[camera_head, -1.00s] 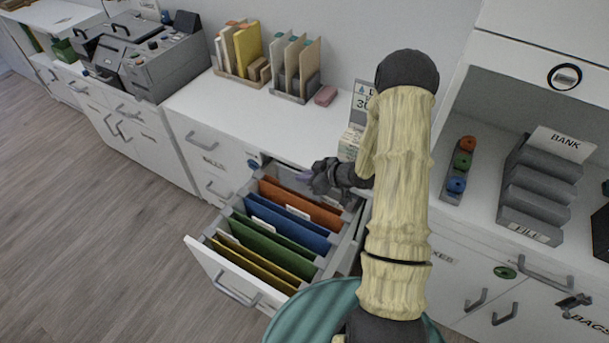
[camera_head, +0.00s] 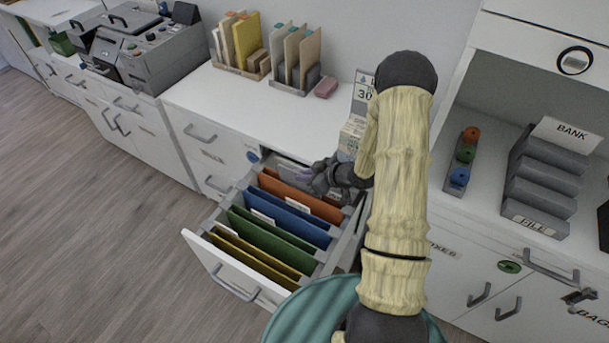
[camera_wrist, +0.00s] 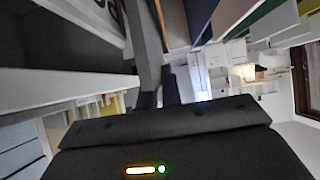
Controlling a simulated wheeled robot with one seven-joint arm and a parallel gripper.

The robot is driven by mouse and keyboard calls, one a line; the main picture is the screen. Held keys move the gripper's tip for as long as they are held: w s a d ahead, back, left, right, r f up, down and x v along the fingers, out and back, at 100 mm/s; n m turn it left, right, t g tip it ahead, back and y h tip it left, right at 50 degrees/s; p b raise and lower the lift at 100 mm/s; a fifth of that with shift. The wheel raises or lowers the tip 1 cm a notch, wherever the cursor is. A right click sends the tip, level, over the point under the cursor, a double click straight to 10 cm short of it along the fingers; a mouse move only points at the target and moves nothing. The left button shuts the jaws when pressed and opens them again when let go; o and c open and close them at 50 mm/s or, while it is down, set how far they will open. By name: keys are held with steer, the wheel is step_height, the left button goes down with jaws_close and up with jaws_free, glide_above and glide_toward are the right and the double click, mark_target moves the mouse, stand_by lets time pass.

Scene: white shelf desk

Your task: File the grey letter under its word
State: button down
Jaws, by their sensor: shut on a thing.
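The open drawer (camera_head: 215,262) holds hanging folders: orange (camera_head: 300,197) at the back, then blue (camera_head: 285,221), green (camera_head: 268,238) and yellow (camera_head: 248,257) at the front. Small white tabs on them are too small to read. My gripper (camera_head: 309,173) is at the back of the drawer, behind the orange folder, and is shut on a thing. A pale grey sheet (camera_head: 287,170) shows beside its fingertips, apparently the grey letter. Its lower part and any word on it are hidden. In the wrist view, a grey strip (camera_wrist: 147,45) runs up from the dark fingers.
The white desk top (camera_head: 250,115) above holds two file racks with folders (camera_head: 240,50) (camera_head: 297,62), a pink block (camera_head: 327,87) and a calendar stand (camera_head: 363,85). Right of my arm stands a grey tiered rack (camera_head: 540,185) marked BANK. Grey floor lies left of the drawer.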

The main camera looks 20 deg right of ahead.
steer(key=c, duration=1.5)
jaws_free()
steer(key=p+v, duration=0.1)
steer(key=v, duration=1.6)
steer(key=shift+s+d+r+p, duration=0.1)
steer(key=shift+p, duration=0.2)
